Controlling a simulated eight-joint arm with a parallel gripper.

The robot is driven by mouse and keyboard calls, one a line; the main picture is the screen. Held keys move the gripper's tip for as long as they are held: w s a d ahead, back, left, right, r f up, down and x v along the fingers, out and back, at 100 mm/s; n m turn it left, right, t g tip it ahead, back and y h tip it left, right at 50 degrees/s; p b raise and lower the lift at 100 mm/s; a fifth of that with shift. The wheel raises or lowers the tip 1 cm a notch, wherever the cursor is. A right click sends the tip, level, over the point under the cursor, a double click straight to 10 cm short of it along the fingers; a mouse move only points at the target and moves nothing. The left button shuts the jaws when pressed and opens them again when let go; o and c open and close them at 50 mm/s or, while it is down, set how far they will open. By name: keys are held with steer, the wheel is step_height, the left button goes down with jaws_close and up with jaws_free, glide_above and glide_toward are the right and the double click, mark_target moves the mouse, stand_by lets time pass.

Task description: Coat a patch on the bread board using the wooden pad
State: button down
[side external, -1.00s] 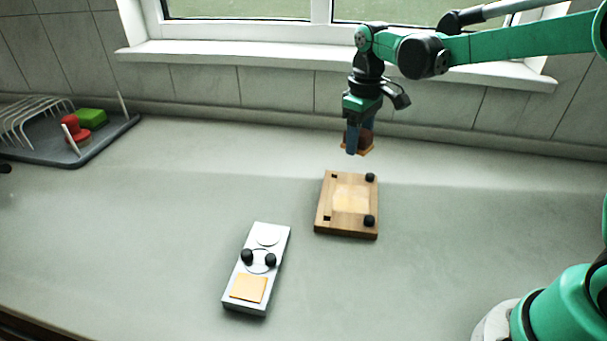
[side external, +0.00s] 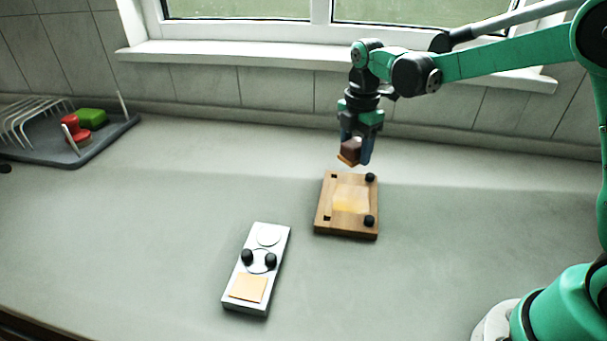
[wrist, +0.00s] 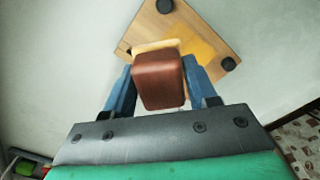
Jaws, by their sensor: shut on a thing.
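The bread board (side external: 325,212) is a flat wooden block on the counter, with black knobs at its two right corners and small dark square marks on its left side. A pale yellowish patch (side external: 350,199) covers the middle of its top. My gripper (side external: 355,152) is shut on the wooden pad (side external: 350,147), a brown block with a lighter orange-tan underside. It holds the pad in the air above the board's far edge. The wrist view shows the pad (wrist: 160,80) between the blue fingers, with part of the board (wrist: 160,24) and a yellow area beyond it.
A grey-white panel (side external: 279,240) with round marks, two black knobs and an orange-tan square (side external: 248,288) lies front left of the board. A dish rack tray (side external: 78,156) with red and green items stands at the far left. The counter between is clear.

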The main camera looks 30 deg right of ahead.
mark_target(356, 186)
steer(key=shift+f, duration=2.75)
steer(key=shift+s+a+f, duration=0.35)
steer(key=shift+a+f, duration=0.05)
steer(key=shift+f, duration=0.1)
steer(key=shift+s+a+f, duration=0.1)
steer(key=shift+s+a, duration=0.9)
steer(key=shift+s, duration=0.05)
steer(key=shift+w+d, duration=1.35)
steer(key=shift+d, duration=0.25)
steer(key=shift+s+d, duration=0.1)
steer(key=shift+s, duration=0.25)
steer(key=s+a, duration=0.2)
steer(key=a, duration=0.1)
steer(key=shift+s, duration=0.4)
steer(key=w+d, duration=0.3)
steer(key=shift+r, duration=4.1)
